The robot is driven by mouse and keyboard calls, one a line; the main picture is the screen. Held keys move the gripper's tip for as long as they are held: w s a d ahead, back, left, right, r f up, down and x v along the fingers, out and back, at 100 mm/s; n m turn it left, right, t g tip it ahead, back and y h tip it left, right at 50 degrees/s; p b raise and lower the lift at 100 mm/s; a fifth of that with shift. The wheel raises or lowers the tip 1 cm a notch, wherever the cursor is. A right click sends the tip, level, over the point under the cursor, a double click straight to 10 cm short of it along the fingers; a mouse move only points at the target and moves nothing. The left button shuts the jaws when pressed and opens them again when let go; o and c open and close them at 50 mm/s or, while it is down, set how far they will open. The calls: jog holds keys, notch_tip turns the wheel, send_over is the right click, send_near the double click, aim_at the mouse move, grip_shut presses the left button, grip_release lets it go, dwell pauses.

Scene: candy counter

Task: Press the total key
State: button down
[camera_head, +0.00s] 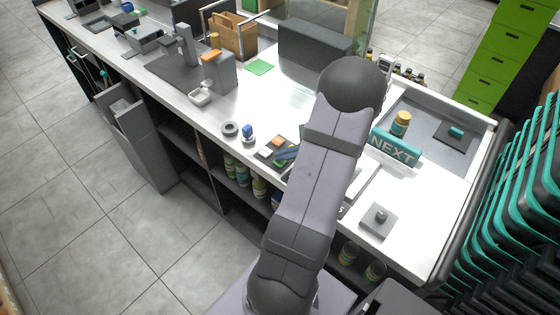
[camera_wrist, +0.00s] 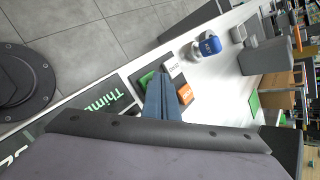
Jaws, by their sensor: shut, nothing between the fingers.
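A dark keypad (camera_head: 265,153) lies near the front edge of the white counter, partly hidden by my arm. In the wrist view the keypad (camera_wrist: 138,84) shows a green key (camera_wrist: 147,77), a white key (camera_wrist: 171,69) and an orange key (camera_wrist: 185,94). The lettering on the keys is too small to read surely, so I cannot tell which is the total key. My gripper (camera_wrist: 157,78) has its blue fingers shut and empty, over the keypad between the green and orange keys. It also shows in the head view (camera_head: 284,155). I cannot tell if the tips touch a key.
A grey screen (camera_head: 314,52) stands behind. A teal NEXT bar (camera_head: 395,148) and a small plate with a knob (camera_head: 379,219) are to the right. Counter between keypad and screen is clear.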

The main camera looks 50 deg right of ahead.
aim_at(284, 163)
jog(key=shift+f, duration=0.2)
jog(key=shift+r, duration=0.15)
dwell(0.4)
jog(key=shift+r+p, duration=0.35)
jog(key=shift+r, duration=0.3)
jog(key=shift+r+p, duration=1.8)
jog(key=shift+r, duration=0.75)
